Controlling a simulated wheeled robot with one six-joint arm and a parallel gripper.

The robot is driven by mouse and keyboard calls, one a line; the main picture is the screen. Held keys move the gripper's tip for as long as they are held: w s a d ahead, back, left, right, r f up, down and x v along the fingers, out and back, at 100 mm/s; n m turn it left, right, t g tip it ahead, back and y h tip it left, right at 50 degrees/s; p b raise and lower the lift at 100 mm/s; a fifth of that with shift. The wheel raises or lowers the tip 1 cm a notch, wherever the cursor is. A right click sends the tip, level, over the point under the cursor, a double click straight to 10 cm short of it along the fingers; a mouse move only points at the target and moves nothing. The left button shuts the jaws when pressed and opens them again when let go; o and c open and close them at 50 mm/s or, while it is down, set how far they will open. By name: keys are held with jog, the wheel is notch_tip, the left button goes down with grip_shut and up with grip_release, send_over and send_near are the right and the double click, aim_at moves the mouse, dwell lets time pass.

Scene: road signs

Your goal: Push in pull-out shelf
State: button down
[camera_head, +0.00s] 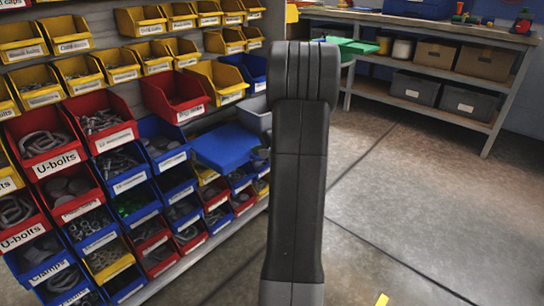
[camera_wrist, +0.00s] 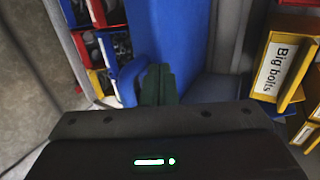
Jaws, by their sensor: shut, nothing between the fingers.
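The pull-out shelf (camera_head: 226,147) is a flat blue panel that sticks out from the bin rack, right of the middle bins. My arm covers part of the area to its right. In the wrist view a broad blue surface (camera_wrist: 168,30), which looks like the same shelf, runs up from behind my gripper (camera_wrist: 158,85). The dark green fingers are shut and empty, pointing toward the blue surface. A curved blue edge (camera_wrist: 129,80) is just left of them. I cannot tell whether they touch it. The head view does not clearly show my gripper.
Yellow, red and blue bins (camera_head: 80,150) with hardware fill the rack around the shelf. In the wrist view, a yellow "Big bolts" bin (camera_wrist: 283,66) is close on the right. A workbench (camera_head: 430,28) stands at the back right. The concrete floor (camera_head: 430,190) on the right is clear.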

aim_at(228, 137)
jog(key=w+a, duration=0.2)
jog(key=a, duration=0.1)
jog(key=w+a+p, duration=0.1)
jog(key=w+a, duration=0.2)
jog(key=a, duration=0.1)
jog(key=w+a+p, duration=0.1)
jog(key=w+a, duration=0.2)
jog(key=shift+a, duration=0.35)
jog(key=shift+s, duration=0.1)
